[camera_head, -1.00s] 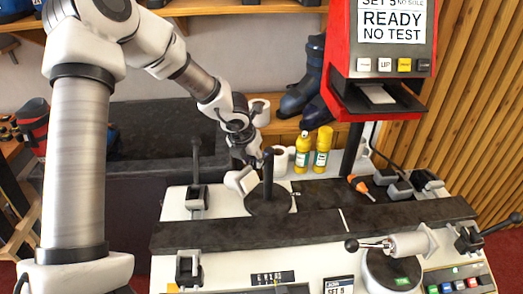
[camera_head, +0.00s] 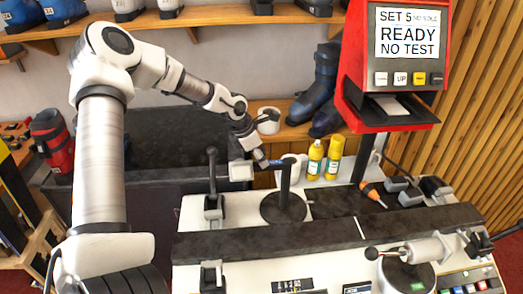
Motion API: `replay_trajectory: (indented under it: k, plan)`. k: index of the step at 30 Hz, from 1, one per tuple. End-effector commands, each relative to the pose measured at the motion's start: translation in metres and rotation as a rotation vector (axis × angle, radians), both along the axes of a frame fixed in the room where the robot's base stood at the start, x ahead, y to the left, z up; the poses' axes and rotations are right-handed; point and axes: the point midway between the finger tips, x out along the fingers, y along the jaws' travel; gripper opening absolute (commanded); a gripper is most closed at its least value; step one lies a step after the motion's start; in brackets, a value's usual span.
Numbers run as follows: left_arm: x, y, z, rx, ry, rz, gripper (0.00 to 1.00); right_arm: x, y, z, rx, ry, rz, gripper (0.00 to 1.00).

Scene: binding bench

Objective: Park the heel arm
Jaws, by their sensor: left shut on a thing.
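The heel arm shows as a pale block (camera_head: 241,171) beside a dark upright post (camera_head: 285,183) on a round dark base, on the bench's left half. A blue-tipped piece shows close to the top of the post. My left gripper (camera_head: 262,162) comes down from above and behind and is shut on the heel arm, between the block and the post. The fingers are small and partly hidden, so the exact grip point is unclear. My right gripper is out of view.
A dark lever (camera_head: 212,172) stands left of the post. Two yellow bottles (camera_head: 324,158) and a white roll stand behind it. An orange-handled screwdriver (camera_head: 371,192) lies to the right. The red display unit (camera_head: 393,75) reads "READY NO TEST". A dark rail (camera_head: 330,230) crosses the front.

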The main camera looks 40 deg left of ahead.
Motion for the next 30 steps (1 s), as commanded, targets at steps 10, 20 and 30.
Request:
replay_trajectory:
  k: [10, 20, 30]
  plan:
    - [0.0018, 0.0011, 0.0011, 0.003, -0.004, -0.053, 0.00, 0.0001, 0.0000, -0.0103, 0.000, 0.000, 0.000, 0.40]
    - [0.0021, 0.0012, 0.0019, 0.004, -0.005, -0.054, 0.50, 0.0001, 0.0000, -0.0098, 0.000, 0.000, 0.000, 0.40]
    - [0.0009, 0.0007, 0.0022, 0.002, -0.002, -0.053, 0.57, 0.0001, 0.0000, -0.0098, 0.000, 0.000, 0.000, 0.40]
